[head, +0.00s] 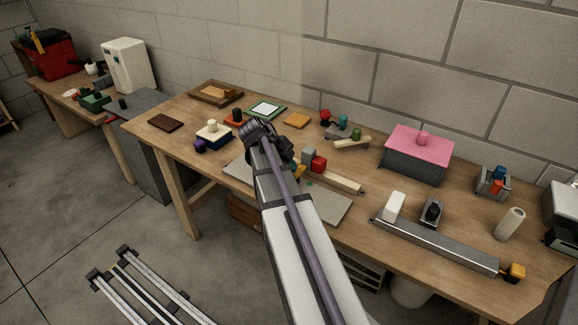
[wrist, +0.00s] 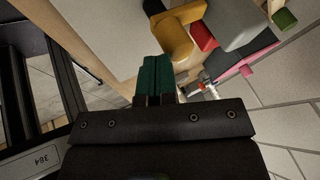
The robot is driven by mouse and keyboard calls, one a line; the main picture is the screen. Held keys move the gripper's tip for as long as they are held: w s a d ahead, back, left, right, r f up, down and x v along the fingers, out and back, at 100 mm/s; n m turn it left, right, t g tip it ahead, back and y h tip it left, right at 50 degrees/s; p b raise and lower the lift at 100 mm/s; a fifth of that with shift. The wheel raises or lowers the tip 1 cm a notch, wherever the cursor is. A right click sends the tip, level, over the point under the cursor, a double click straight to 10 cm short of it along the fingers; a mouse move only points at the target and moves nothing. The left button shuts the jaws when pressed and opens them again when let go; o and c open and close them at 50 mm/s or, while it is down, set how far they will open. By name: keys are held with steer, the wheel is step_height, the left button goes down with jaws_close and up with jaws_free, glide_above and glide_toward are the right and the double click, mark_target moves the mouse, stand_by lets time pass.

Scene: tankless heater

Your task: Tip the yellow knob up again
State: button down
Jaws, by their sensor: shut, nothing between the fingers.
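The yellow knob (wrist: 172,36) is close beyond my fingertips in the wrist view, with a wide rounded part and a yellow arm running up and right. In the head view it is a small yellow patch (head: 299,172), partly hidden by my arm, beside a red block (head: 318,164) and a grey block (head: 308,155). My gripper (wrist: 155,75) has its teal fingers together, with nothing between them. The fingertips are just below the knob in the picture; I cannot tell whether they touch it. My arm mostly hides the gripper in the head view.
A wooden bar (head: 340,182) extends right of the red block over a grey board (head: 330,205). A pink-topped box (head: 412,165) stands further right. A long metal rail (head: 435,247) with another yellow piece (head: 515,271) lies at the front right.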

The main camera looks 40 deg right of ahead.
steer(key=shift+d+r+p, duration=0.15)
steer(key=shift+r+p, duration=0.1)
steer(key=shift+p, duration=0.05)
steer(key=shift+y, duration=0.4)
steer(key=shift+w+d+r+p, duration=0.3)
steer(key=shift+d+r+p, duration=0.4)
steer(key=shift+d+p, duration=0.15)
steer(key=shift+w+d+r+p, duration=0.25)
steer(key=shift+d+r+p, duration=0.45)
steer(key=shift+d, duration=0.1)
steer(key=shift+r+p, duration=0.9)
